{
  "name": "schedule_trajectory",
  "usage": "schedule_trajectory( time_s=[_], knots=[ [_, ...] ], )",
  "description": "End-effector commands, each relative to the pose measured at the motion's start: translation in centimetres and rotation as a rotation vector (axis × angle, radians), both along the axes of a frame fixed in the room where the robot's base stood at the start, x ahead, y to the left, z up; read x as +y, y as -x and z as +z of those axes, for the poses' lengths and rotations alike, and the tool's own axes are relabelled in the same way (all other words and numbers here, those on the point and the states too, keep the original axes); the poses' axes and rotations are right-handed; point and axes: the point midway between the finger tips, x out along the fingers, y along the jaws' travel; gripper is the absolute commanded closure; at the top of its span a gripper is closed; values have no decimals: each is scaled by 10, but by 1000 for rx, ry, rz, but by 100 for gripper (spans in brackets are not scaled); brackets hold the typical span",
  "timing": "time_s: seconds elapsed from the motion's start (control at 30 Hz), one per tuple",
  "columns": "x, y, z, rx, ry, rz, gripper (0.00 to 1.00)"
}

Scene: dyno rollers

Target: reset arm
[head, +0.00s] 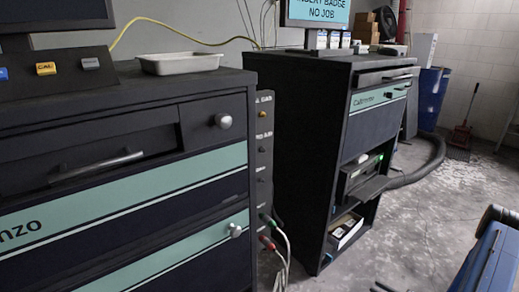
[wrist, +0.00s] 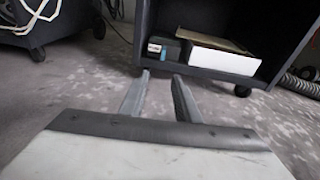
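My gripper (wrist: 158,78) shows in the wrist view, with two grey fingers reaching forward over the concrete floor. The fingers are apart with nothing between them. Beyond them is the lower shelf of a dark cabinet, at a distance and not touched. In the head view, part of my blue arm (head: 490,260) shows at the lower right edge. The fingertips are not clearly visible there.
A dark cabinet (head: 300,130) with a screen on top stands in the middle. A nearer cabinet with teal stripes (head: 120,185) fills the left and carries a white tray (head: 180,63). Cables hang between them. A thick hose (head: 425,165) lies behind.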

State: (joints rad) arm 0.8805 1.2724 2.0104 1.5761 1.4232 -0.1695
Motion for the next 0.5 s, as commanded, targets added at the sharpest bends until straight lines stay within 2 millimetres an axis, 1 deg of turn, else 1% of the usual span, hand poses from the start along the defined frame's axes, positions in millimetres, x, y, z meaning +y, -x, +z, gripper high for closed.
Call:
schedule_trajectory(
  time_s=[0.17, 0.33, 0.47, 0.5],
  knots=[
    [7, -6, 21, -14, 25, 48, 71],
    [18, -12, 47, -31, 56, 111, 71],
    [29, -18, 76, -50, 92, 177, 71],
    [34, -20, 87, -57, 107, 204, 71]
  ],
)
